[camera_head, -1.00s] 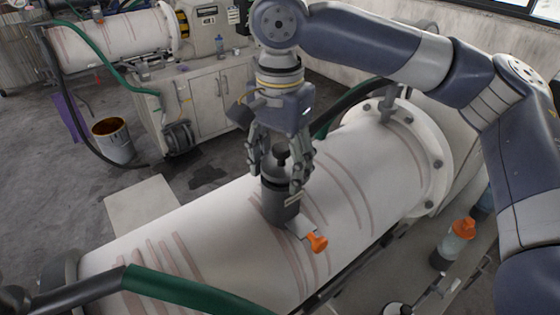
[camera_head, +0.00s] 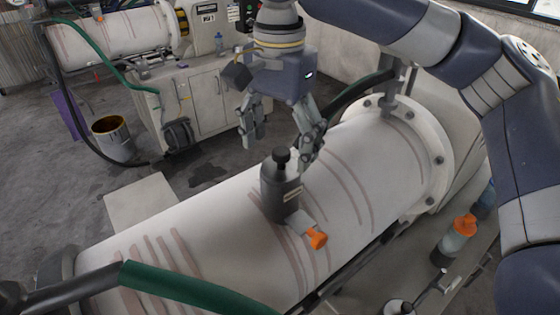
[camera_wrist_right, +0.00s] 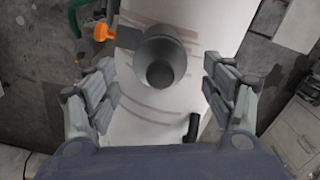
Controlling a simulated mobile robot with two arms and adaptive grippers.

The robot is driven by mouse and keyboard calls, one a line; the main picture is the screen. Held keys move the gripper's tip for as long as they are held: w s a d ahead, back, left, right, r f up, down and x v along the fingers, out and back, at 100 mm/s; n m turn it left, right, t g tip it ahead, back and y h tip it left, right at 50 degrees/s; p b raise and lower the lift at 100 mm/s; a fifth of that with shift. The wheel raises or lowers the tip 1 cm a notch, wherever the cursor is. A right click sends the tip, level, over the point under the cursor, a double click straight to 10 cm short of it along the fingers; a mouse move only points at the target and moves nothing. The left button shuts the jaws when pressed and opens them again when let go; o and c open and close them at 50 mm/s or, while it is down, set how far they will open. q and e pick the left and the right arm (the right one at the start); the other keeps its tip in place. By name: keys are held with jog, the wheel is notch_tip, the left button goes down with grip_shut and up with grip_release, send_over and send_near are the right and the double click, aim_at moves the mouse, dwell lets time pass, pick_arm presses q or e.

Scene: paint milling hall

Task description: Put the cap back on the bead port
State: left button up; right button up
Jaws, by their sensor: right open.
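The bead port (camera_head: 284,200) is a dark grey upright cylinder on top of the white mill drum (camera_head: 215,220). The dark cap (camera_head: 281,157) with its round knob sits on top of the port and looks upright; how tightly it sits I cannot tell. In the right wrist view the cap (camera_wrist_right: 160,73) shows from above, between my fingers and touching neither. My right gripper (camera_head: 278,146) is open and empty, its fingertips on either side just above the knob. My left gripper is not in view.
An orange-handled lever (camera_head: 316,238) sticks out beside the port's foot. A green hose (camera_head: 190,290) crosses the drum's near end. A bottle with an orange top (camera_head: 456,240) stands at the right. A bucket (camera_head: 113,138) stands on the floor at the left.

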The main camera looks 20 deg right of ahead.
notch_tip(320, 180, up, 7)
jog(key=shift+w+a+r, duration=0.1)
jog(key=shift+r, duration=0.8)
